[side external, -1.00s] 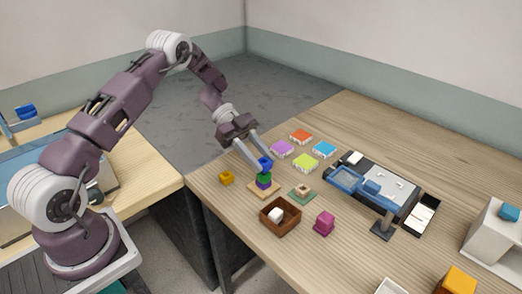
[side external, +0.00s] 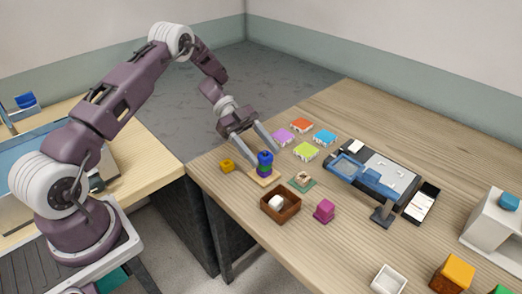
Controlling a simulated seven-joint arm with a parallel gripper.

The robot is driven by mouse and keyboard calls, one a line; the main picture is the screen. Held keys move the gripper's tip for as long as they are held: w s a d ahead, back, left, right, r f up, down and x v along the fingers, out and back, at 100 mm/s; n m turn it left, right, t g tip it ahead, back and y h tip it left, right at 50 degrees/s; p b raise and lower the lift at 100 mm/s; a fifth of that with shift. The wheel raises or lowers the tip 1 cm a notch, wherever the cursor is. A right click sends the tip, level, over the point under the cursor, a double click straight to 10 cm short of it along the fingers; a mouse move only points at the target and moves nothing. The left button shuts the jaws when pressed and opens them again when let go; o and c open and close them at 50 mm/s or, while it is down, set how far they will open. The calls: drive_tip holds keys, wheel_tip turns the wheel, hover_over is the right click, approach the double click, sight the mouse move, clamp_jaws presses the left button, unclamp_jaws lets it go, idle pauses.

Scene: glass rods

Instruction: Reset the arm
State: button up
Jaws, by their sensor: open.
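My gripper (side external: 262,162) is open, with its two fingers spread around the top of a small stack on the table. The stack has a blue piece (side external: 265,157) on top, with green and purple pieces below it. It stands on a small tan base (side external: 262,182). The fingers look apart from the blue piece, though exact contact is too small to tell. My arm reaches over from the left.
A yellow block (side external: 227,166) lies left of the stack. A brown box (side external: 268,215) with a white cube, a green mat (side external: 301,186) and a magenta block (side external: 324,211) are in front and right. Several coloured tiles (side external: 306,151) lie behind. A blue-grey device (side external: 375,180) stands right.

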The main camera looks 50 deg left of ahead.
drive_tip(key=v, duration=0.7)
drive_tip(key=w+d+r+n+t+y, duration=0.25)
drive_tip(key=w+r+t, duration=0.4)
drive_tip(key=r, duration=0.45)
drive_tip(key=w+d+r+n+t+y, duration=0.1)
drive_tip(key=w+r+n+t+y, duration=0.15)
drive_tip(key=w+r+t, duration=0.65)
drive_tip(key=s+a+r+n+y, duration=0.1)
drive_tip(key=s+r+n+y, duration=0.25)
drive_tip(key=r, duration=0.25)
drive_tip(key=s+a+r+n+y, duration=0.2)
drive_tip(key=s+r+n+y, duration=0.15)
drive_tip(key=r, duration=0.35)
drive_tip(key=s+d+f+n+g, duration=0.2)
drive_tip(key=s+d+f+g, duration=0.1)
drive_tip(key=s, duration=0.9)
drive_tip(key=s+d+f+n+g, duration=0.2)
drive_tip(key=s+f, duration=0.4)
drive_tip(key=s, duration=0.6)
drive_tip(key=s+d+f+n+g, duration=0.2)
drive_tip(key=s+d+f+g, duration=0.2)
drive_tip(key=s, duration=0.9)
drive_tip(key=shift+d+f+g+y, duration=0.4)
drive_tip(key=shift+f+g, duration=0.05)
drive_tip(key=shift+f, duration=0.15)
